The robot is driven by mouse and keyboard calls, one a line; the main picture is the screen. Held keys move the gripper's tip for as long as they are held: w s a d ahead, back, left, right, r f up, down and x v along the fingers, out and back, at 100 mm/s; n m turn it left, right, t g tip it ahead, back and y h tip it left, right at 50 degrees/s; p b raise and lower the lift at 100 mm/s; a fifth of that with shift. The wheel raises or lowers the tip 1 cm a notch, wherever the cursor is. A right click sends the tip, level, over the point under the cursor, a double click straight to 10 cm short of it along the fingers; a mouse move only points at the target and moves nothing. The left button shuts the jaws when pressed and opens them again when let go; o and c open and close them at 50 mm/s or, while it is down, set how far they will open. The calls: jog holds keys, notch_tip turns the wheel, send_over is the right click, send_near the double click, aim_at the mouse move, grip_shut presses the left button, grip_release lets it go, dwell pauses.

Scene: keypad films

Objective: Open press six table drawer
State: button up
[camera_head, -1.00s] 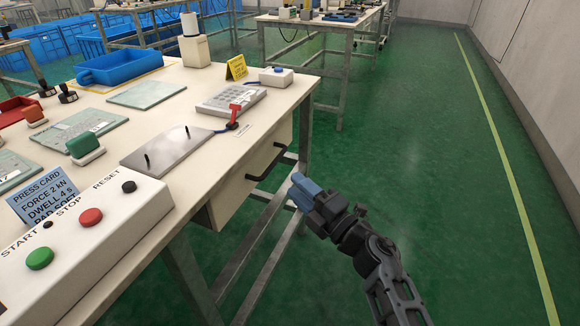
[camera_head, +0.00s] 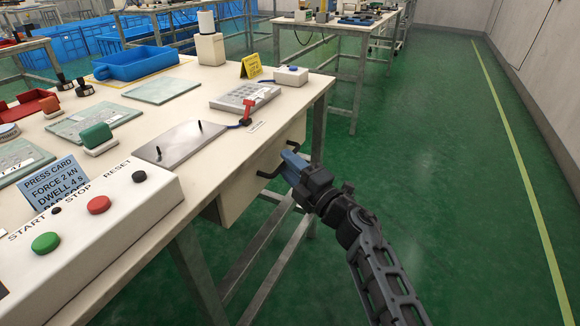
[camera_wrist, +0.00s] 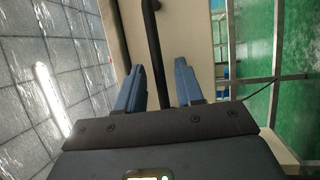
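The table drawer (camera_head: 237,196) hangs under the near side of the white table (camera_head: 222,134) and looks closed. Its dark bar handle (camera_head: 267,174) sticks out, partly hidden by my gripper in the head view. My gripper (camera_head: 288,159) has blue fingers and is at the handle's far part. In the wrist view, the fingers (camera_wrist: 160,82) are apart, with the black handle bar (camera_wrist: 155,50) running between them. A gap shows on each side of the bar, so it is not clamped. The pale drawer front shows behind it.
A control box (camera_head: 95,215) with green, red and black buttons stands at the table's near left. A metal plate (camera_head: 180,142), a keypad tray (camera_head: 243,97) and a blue bin (camera_head: 135,64) are on top. Green floor to the right is clear.

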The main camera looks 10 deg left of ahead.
grip_shut()
dwell(0.4)
jog(key=s+d+p, duration=0.5)
jog(key=d, duration=0.9)
jog(key=s+d+p, duration=0.4)
jog(key=s+d, duration=0.1)
jog(key=d, duration=0.8)
jog(key=shift+d+p, duration=0.35)
jog(key=shift+d, duration=0.05)
jog(key=shift+o, duration=0.4)
grip_release()
jog(key=shift+s, duration=0.1)
jog(key=shift+d, duration=0.1)
jog(key=v, duration=0.7)
jog(key=shift+s+d, duration=0.25)
jog(key=shift+f, duration=0.1)
